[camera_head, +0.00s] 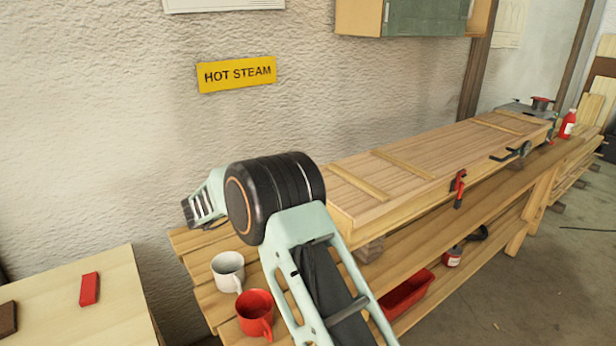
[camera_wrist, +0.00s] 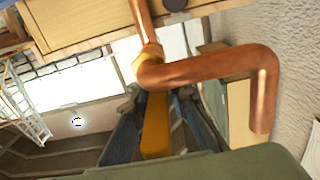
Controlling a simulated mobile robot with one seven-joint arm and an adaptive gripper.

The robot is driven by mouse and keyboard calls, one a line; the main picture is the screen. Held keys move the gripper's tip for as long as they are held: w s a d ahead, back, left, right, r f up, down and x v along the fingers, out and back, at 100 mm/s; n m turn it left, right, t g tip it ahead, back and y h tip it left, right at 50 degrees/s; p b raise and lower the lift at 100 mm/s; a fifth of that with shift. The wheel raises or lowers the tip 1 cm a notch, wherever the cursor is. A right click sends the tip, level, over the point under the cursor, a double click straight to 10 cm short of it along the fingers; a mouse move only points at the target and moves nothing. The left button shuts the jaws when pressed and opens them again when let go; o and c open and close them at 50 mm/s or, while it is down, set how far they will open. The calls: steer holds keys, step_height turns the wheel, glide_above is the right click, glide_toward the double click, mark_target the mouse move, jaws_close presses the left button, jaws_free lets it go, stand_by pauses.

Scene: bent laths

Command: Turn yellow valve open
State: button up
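In the wrist view, the yellow valve lever (camera_wrist: 155,128) hangs in the middle, below a brass-coloured fitting (camera_wrist: 149,57) on a copper pipe (camera_wrist: 208,72). My gripper (camera_wrist: 156,100) has one dark finger on each side of the lever. The fingers look close to it, but I cannot tell whether both touch it. The pipe bends right and then down in front of the fingertips. In the head view, my arm crosses the middle, and my fingers, the valve and the pipe do not show.
A wooden workbench (camera_head: 450,215) runs along the wall with a long slatted box (camera_head: 400,165) on it. A white mug (camera_head: 228,270) and a red mug (camera_head: 255,312) stand beside my arm. A yellow HOT STEAM sign (camera_head: 237,74) is on the wall. Open floor lies at right.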

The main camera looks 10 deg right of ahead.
steer(key=o, duration=0.3)
steer(key=v, duration=1.2)
